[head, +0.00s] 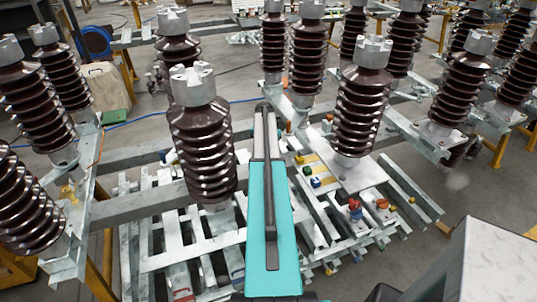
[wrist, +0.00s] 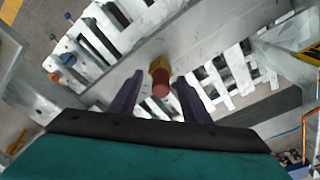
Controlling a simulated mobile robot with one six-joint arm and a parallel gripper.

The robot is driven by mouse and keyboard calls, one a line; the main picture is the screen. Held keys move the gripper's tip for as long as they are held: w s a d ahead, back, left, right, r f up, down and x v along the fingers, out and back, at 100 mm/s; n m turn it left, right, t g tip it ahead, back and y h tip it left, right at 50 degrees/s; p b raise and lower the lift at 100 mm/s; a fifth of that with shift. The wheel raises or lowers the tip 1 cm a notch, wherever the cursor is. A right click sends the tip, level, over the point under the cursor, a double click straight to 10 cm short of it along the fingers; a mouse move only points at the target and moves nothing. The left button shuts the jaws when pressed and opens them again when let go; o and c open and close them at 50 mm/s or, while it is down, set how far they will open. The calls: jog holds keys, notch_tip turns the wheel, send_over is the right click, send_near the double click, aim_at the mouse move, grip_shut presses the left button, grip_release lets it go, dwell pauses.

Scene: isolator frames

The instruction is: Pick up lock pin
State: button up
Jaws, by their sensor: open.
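A lock pin with a red end and a yellow collar (wrist: 160,82) stands out from a grey metal beam (wrist: 200,40) in the wrist view. My gripper (wrist: 158,88) is open, with one dark purple finger on each side of the pin. Gaps show between the pin and both fingers, so the pin is not gripped. How far the fingertips are from the beam I cannot tell. In the head view my teal arm reaches up the middle, and I cannot make out the fingers or this pin there.
Brown ribbed insulators (head: 203,150) with grey metal caps stand around my arm, one close on its left and another (head: 361,105) to its right. Slatted galvanised steel frames (head: 165,235) lie below. Small coloured parts, such as a red and blue one (head: 355,208), sit on the right-hand frame.

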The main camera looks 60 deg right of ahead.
dwell(0.3)
grip_shut()
jog(key=shift+r, duration=0.1)
jog(key=shift+r+b, duration=0.4)
jog(key=shift+r, duration=0.25)
jog(key=r, duration=0.1)
jog(key=r+b, duration=0.1)
jog(key=r, duration=0.1)
jog(key=r+b, duration=0.1)
jog(key=r, duration=0.1)
jog(key=shift+s+a+r, duration=0.2)
jog(key=shift+s, duration=0.1)
jog(key=s+a+b, duration=0.5)
jog(key=s+a, duration=0.5)
jog(key=s, duration=0.4)
jog(key=shift+a, duration=0.15)
jog(key=shift+r, duration=0.2)
jog(key=shift+r+p, duration=2.2)
jog(key=shift+r, duration=0.7)
